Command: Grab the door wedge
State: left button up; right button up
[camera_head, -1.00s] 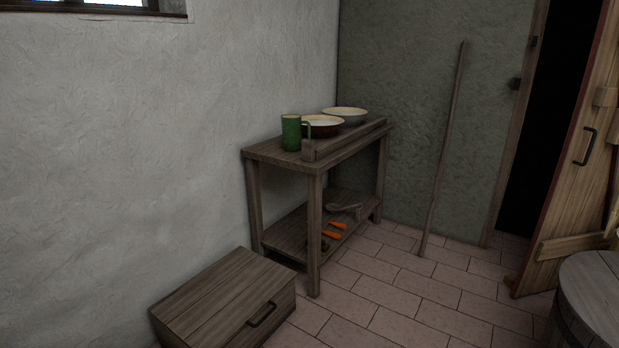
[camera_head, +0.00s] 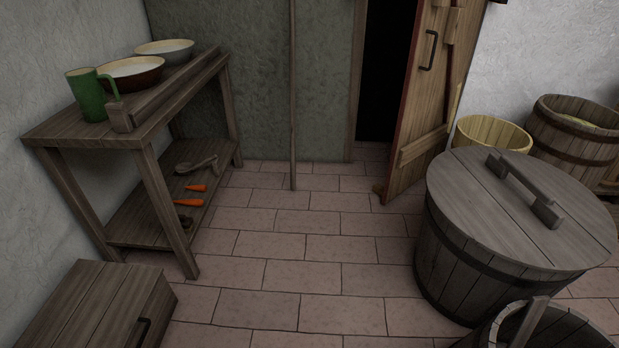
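A small brown wooden piece (camera_head: 379,191) sits on the floor at the lower front edge of the open plank door (camera_head: 428,95). It looks like the door wedge, but it is too small to tell its shape clearly. It seems to touch the door's foot. Neither of my grippers is in view.
A wooden table (camera_head: 58,131) with a green mug (camera_head: 88,97) and bowls stands at left; carrots lie on its lower shelf. A wooden chest (camera_head: 85,310) is at lower left. A large lidded tub (camera_head: 470,215) stands at right. The tiled floor (camera_head: 290,255) between is clear.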

aim_at(377, 188)
jog(key=i+z, duration=0.35)
jog(key=i+j+z, duration=0.2)
jog(key=z, duration=0.15)
jog(key=i+j, duration=0.2)
jog(key=i, duration=0.2)
jog(key=i+j+z, duration=0.1)
jog(key=i, duration=0.3)
jog(key=i+j, duration=0.35)
jog(key=i, duration=0.1)
